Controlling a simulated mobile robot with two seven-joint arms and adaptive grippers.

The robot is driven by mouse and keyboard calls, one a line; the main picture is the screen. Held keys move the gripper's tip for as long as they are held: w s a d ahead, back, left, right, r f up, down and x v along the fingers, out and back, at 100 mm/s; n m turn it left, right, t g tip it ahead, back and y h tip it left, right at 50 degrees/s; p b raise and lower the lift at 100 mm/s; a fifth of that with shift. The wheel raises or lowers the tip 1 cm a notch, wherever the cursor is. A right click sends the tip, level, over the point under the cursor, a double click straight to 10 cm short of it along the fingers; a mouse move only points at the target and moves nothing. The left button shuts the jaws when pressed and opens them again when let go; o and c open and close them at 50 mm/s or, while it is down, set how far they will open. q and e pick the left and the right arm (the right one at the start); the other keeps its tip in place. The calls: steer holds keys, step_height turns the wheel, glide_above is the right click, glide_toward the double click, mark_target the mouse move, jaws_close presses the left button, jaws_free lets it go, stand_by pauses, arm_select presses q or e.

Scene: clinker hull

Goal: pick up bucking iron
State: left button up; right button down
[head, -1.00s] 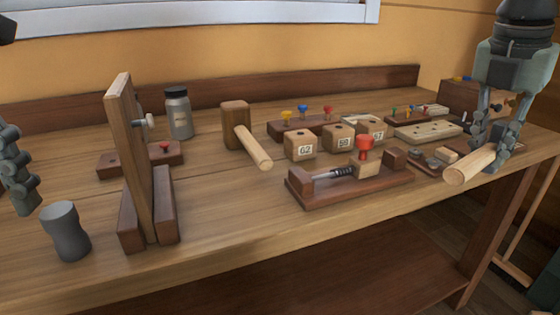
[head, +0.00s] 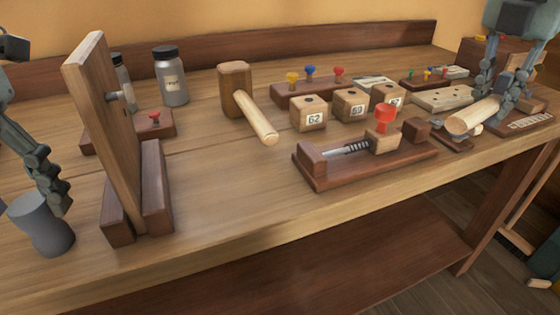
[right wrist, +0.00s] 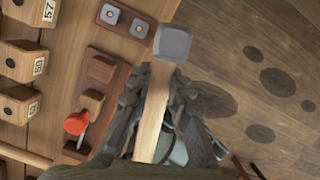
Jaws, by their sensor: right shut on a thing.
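The bucking iron, a grey waisted cylinder (head: 40,228), stands on the bench at the far left in the head view. My left gripper (head: 52,190) comes down from the left edge. One finger overlaps the right side of the iron's top. The other finger is not clear, and whether they touch cannot be told. My right gripper (head: 492,110) is shut on a wooden-handled hammer (head: 472,118) and holds it above the bench's right end. The right wrist view shows the pale handle (right wrist: 152,110) between the fingers and the grey head (right wrist: 172,43).
An upright wooden board (head: 100,140) on a stand is just right of the iron. A wooden mallet (head: 236,88), numbered blocks (head: 309,113) and a clamp jig (head: 365,160) occupy the middle. The bench front between stand and jig is clear.

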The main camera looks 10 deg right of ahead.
mark_target(28, 201)
arm_select(q)
steer(key=shift+w+a+f, duration=0.1)
steer(key=shift+w+f, duration=0.05)
steer(key=shift+f, duration=1.05)
steer(key=shift+w+a+f, duration=0.1)
steer(key=shift+w+f, duration=0.05)
steer(key=shift+f, duration=1)
jaws_close()
steer(key=shift+w+r, duration=0.1)
